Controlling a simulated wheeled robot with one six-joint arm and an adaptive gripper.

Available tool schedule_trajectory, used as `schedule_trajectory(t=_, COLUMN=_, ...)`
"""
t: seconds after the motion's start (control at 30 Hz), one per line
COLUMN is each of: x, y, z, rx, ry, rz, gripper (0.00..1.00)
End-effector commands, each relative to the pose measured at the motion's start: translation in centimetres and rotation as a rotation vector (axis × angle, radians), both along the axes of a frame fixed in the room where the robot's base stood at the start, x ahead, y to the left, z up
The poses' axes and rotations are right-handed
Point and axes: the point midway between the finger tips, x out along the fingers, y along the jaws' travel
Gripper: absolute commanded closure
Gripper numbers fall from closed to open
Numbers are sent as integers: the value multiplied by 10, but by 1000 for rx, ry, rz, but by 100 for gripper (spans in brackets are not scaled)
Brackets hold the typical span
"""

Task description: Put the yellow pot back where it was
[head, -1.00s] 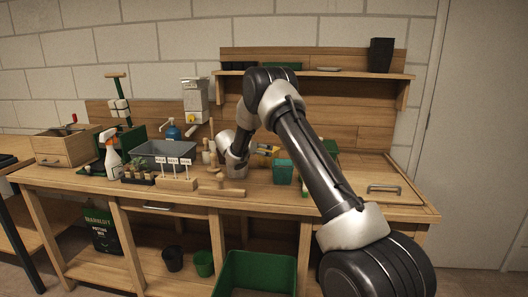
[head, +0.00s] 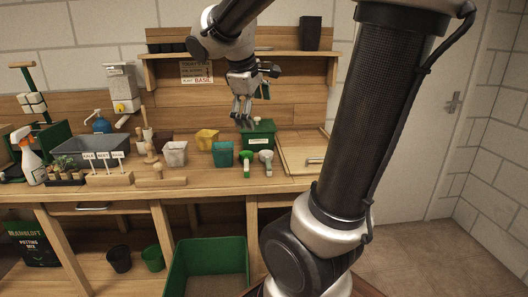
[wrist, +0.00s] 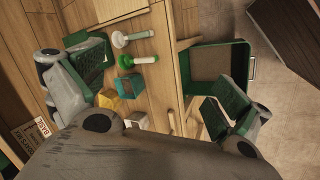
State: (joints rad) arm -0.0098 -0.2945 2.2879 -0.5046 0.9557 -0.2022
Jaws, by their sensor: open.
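The yellow pot (head: 207,139) stands upright on the workbench, between a whitish pot (head: 175,153) and a teal pot (head: 222,153). In the wrist view the yellow pot (wrist: 107,99) is seen from above, beside the teal pot (wrist: 130,85). My gripper (head: 242,106) is open and empty. It hangs in the air in front of the back boards, up and to the right of the yellow pot, and does not touch it. In the wrist view its fingers are spread wide apart (wrist: 157,82).
A green box (head: 259,135) stands behind two scoop-like tools, green (head: 246,163) and pale (head: 266,160). A sign reading BASIL (head: 196,72) hangs under the shelf (head: 160,54), close to my arm. A grey tub (head: 88,150) is at left. A green crate (head: 206,247) sits below.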

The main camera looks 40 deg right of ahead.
Motion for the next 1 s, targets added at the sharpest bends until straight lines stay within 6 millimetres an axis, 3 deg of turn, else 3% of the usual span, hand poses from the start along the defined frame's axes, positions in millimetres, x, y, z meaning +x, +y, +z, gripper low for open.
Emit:
schedule_trajectory(t=0.03, x=-32, y=11, z=-3, rx=84, ry=-51, rz=-64, gripper=0)
schedule_trajectory(t=0.1, x=-68, y=28, z=-13, rx=208, ry=-106, rz=-155, gripper=0)
schedule_trajectory(t=0.2, x=-107, y=51, z=-29, rx=358, ry=-164, rz=-256, gripper=0)
schedule_trajectory(t=0.3, x=-131, y=69, z=-41, rx=465, ry=-198, rz=-324, gripper=0)
schedule_trajectory(t=0.47, x=-145, y=81, z=-49, rx=536, ry=-216, rz=-369, gripper=0)
schedule_trajectory(t=1.0, x=-145, y=82, z=-49, rx=539, ry=-215, rz=-369, gripper=0)
